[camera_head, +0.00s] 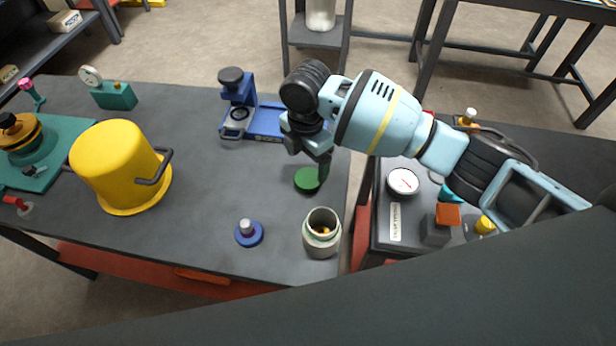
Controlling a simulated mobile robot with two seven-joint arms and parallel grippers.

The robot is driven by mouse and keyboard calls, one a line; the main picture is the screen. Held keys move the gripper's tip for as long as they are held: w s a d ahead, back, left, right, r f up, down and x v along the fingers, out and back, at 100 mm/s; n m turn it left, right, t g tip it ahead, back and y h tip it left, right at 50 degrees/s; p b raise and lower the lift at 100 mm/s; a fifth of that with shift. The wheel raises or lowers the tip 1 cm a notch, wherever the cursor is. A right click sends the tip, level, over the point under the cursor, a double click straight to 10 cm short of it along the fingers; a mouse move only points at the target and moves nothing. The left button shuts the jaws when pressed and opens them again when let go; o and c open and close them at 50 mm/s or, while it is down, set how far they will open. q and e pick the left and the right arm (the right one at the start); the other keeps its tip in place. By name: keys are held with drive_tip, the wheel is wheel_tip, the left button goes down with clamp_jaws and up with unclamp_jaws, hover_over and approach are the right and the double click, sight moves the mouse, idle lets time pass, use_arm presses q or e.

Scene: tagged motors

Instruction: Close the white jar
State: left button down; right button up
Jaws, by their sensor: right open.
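The white jar (311,243) stands upright and open near the front right edge of the dark table, with small orange-yellow items visible inside. A round green disc that looks like a lid (304,184) lies flat on the table just behind the jar. My right gripper (309,160) is open and points down above the green lid, with one finger overlapping the lid's far edge in the picture. I cannot tell whether it touches the lid. My left gripper is not in view.
A blue disc with a grey knob (248,234) sits left of the jar. A blue stand (265,122) is behind the lid. A second bench with a dial gauge (403,181) lies right, across a gap. The table's centre is clear.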

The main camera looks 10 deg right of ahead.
sight(310, 177)
drive_tip(key=shift+s+d+f, duration=0.1)
drive_tip(key=shift+d+f, duration=0.1)
drive_tip(key=shift+f, duration=1.15)
drive_tip(key=shift+s+d+f, duration=0.1)
drive_tip(key=shift+d+f, duration=0.05)
drive_tip(key=shift+f, duration=1.15)
drive_tip(key=shift+w, duration=0.1)
drive_tip(key=c, duration=1)
